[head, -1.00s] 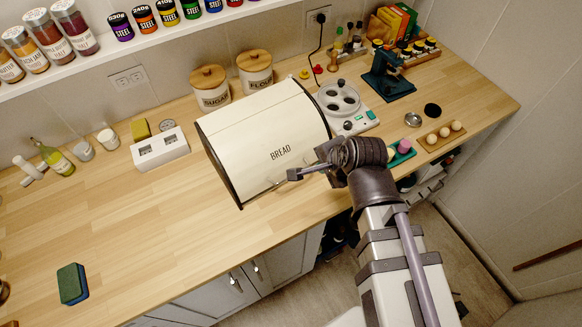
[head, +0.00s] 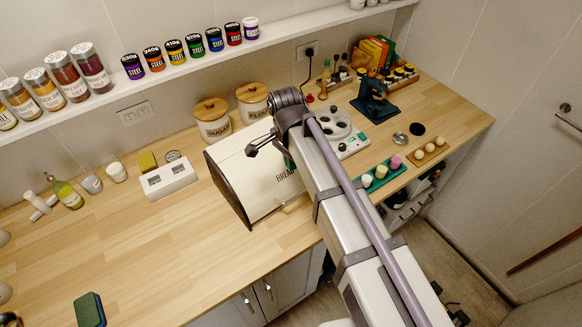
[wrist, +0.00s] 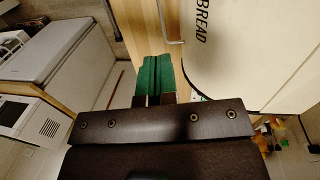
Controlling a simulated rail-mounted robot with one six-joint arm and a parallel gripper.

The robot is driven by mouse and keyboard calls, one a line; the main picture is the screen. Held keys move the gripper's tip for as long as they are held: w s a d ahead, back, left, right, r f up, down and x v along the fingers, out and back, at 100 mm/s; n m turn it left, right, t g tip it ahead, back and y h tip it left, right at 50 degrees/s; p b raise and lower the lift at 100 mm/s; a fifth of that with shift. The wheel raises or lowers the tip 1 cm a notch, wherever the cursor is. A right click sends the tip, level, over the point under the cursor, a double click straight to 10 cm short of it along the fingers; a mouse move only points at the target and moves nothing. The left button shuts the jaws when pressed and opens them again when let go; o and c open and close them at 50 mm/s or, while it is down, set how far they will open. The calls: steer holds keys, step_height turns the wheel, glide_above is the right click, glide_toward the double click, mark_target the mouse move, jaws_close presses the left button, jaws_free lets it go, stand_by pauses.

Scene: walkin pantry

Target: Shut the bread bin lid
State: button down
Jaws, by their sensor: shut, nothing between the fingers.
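The cream bread bin (head: 238,176) stands on the wooden counter, with a dark end panel at its left. Its curved lid, marked BREAD, is down over the front; I cannot tell whether a narrow gap remains. The lid's metal handle (head: 296,204) is low on the front and partly hidden by my arm. It also shows in the wrist view (wrist: 171,41), near the BREAD lettering. My gripper's green fingers (wrist: 156,76) are together and empty, apart from the handle. In the head view, my wrist is above the bin and hides part of the lid.
Sugar (head: 212,122) and flour (head: 252,103) canisters stand behind the bin. The counter at front left is mostly clear.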

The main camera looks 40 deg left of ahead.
mark_target(297, 195)
steer(key=f+b, duration=0.3)
steer(key=d+f+b, duration=0.1)
steer(key=f+b, duration=0.2)
steer(key=f, duration=0.1)
steer(key=f+b, duration=0.4)
steer(key=shift+s+d+f, duration=0.25)
steer(key=shift+d, duration=0.05)
steer(key=shift+r, duration=0.1)
